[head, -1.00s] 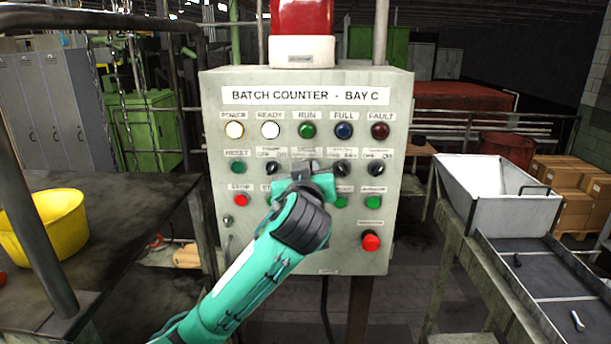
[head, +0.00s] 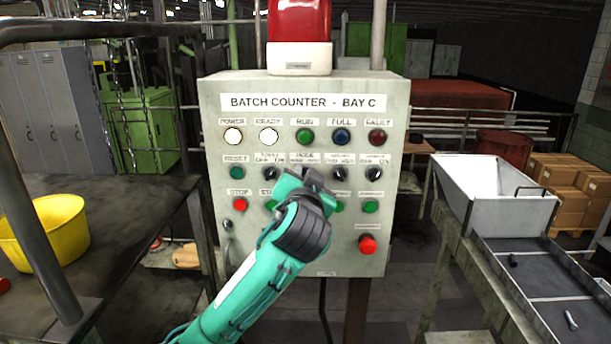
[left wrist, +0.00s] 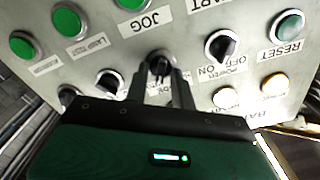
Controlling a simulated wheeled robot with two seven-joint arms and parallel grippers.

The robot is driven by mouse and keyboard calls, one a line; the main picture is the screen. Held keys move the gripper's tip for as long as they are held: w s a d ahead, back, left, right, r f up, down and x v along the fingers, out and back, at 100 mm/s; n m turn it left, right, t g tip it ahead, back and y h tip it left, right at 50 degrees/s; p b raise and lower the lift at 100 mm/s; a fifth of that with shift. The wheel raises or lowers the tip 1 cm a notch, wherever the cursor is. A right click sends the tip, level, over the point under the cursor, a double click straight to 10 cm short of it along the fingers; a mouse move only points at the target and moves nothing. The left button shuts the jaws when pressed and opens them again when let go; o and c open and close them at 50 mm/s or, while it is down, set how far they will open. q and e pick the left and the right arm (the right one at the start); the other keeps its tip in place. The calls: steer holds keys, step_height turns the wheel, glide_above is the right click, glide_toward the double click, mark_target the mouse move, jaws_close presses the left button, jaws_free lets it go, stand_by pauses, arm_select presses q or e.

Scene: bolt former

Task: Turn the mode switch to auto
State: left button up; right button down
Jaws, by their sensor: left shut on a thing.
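The grey control panel (head: 215,100) is titled "BATCH COUNTER - BAY C". The mode switch (left wrist: 158,62) is a black knob in the middle of the selector row; in the head view its MODE label (head: 304,156) shows but my gripper hides the knob. My left gripper (head: 312,178) is in front of it, rolled at a tilt. In the left wrist view, where the panel appears upside down, its two dark fingers (left wrist: 167,85) are shut on the knob, one on each side. The knob's pointing direction cannot be read. My right gripper is not in view.
Other selector knobs flank it: the power switch (head: 269,173) and two on the right (head: 342,173), (head: 373,173). Push buttons sit below, with a red one (head: 367,244) lower right. A yellow bowl (head: 62,225) is on the left table; a metal chute (head: 495,200) stands right.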

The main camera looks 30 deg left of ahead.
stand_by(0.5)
arm_select(q)
steer(key=o, duration=1)
steer(key=shift+b+v, duration=6.9)
steer(key=shift+b, duration=0.4)
